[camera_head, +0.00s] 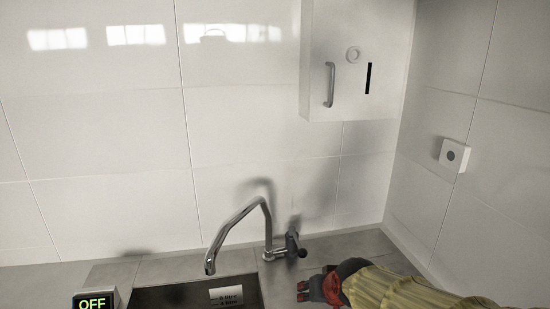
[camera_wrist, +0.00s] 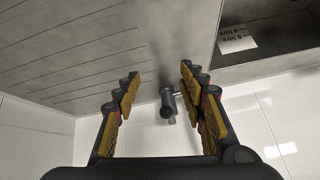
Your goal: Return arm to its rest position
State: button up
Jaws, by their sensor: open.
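My gripper (camera_head: 304,287) is at the bottom right of the head view, low by the counter and to the right of the sink. In the wrist view my gripper (camera_wrist: 160,75) has its two yellow-and-grey fingers spread apart with nothing held between them. The tap's dark-ended lever (camera_head: 292,243) stands beyond my gripper in the head view. A dark round-ended tap part (camera_wrist: 167,108) shows in the gap between the fingers in the wrist view. I cannot tell whether the fingers touch it.
The chrome tap (camera_head: 240,215) arches over the sink (camera_head: 165,295), which holds a label (camera_head: 227,295). An OFF display (camera_head: 95,302) stands left. A white wall box (camera_head: 345,95) hangs above, and a square switch (camera_head: 454,155) is on the right wall.

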jog(key=s+d+r, duration=0.1)
jog(key=s+d, duration=0.1)
jog(key=s, duration=0.5)
jog(key=s+d+r+g+h, duration=0.1)
jog(key=s+d+r, duration=0.1)
jog(key=s, duration=0.6)
jog(key=s+d+r, duration=0.2)
jog(key=s+d, duration=0.2)
jog(key=s, duration=0.4)
jog(key=shift+s+r+g, duration=0.15)
jog(key=shift+r+g, duration=0.05)
jog(key=shift+g, duration=0.1)
